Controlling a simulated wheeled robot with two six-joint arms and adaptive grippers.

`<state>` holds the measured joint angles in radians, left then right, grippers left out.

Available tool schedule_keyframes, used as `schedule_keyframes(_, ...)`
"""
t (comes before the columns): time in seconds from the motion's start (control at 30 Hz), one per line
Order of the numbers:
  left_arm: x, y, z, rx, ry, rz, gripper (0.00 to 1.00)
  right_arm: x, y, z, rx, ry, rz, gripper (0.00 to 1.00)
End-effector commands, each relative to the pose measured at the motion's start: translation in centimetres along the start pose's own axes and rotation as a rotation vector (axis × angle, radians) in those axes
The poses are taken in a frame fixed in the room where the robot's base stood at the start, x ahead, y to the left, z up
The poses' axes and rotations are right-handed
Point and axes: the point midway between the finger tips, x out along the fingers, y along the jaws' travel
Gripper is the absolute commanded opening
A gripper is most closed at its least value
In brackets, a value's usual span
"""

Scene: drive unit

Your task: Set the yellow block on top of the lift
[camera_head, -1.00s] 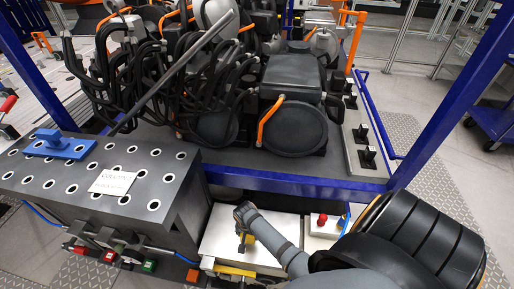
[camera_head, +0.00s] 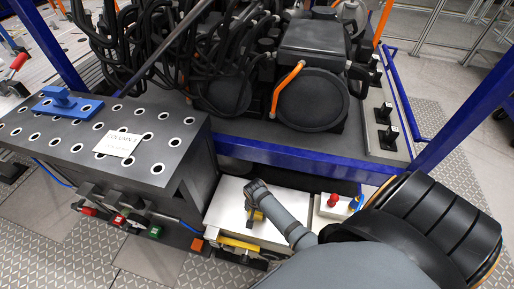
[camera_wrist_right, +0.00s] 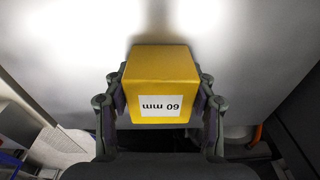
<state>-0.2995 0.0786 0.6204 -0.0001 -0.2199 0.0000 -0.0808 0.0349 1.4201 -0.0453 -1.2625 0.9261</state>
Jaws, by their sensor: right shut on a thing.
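The yellow block (camera_wrist_right: 161,83), labelled "60 mm", is between the fingers of my right gripper (camera_wrist_right: 160,100), which is shut on it. In the head view my right gripper (camera_head: 254,212) points down over a flat white top with a yellow front strip, which looks like the lift (camera_head: 222,215). Only a small part of the yellow block (camera_head: 257,215) shows there. The wrist view shows a pale flat surface beyond the block, with a shadow near it. I cannot tell whether the block touches that surface. My left gripper is not in view.
A dark perforated bench (camera_head: 60,135) with a blue fixture (camera_head: 67,103) stands to the left. A blue frame rail (camera_head: 270,155) and a large drive unit with hoses (camera_head: 315,85) are behind. A small box with a red button (camera_head: 333,201) is at the right.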

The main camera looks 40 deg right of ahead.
Motion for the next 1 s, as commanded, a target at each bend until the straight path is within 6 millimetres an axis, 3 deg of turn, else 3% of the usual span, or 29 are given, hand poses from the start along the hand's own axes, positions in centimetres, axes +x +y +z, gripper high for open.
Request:
schedule_keyframes(0.03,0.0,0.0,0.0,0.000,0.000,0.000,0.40,0.0,0.0,0.0,0.000,0.000,0.000,0.60)
schedule_keyframes(0.2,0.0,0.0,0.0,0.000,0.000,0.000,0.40,0.0,0.0,0.0,0.000,0.001,0.000,0.79)
schedule_keyframes(0.57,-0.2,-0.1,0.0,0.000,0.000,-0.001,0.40,-0.7,-0.1,-0.1,0.000,0.002,-0.002,0.79)
schedule_keyframes(1.0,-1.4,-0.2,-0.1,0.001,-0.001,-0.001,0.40,-10.2,-0.1,-0.1,0.001,0.003,-0.003,0.79)
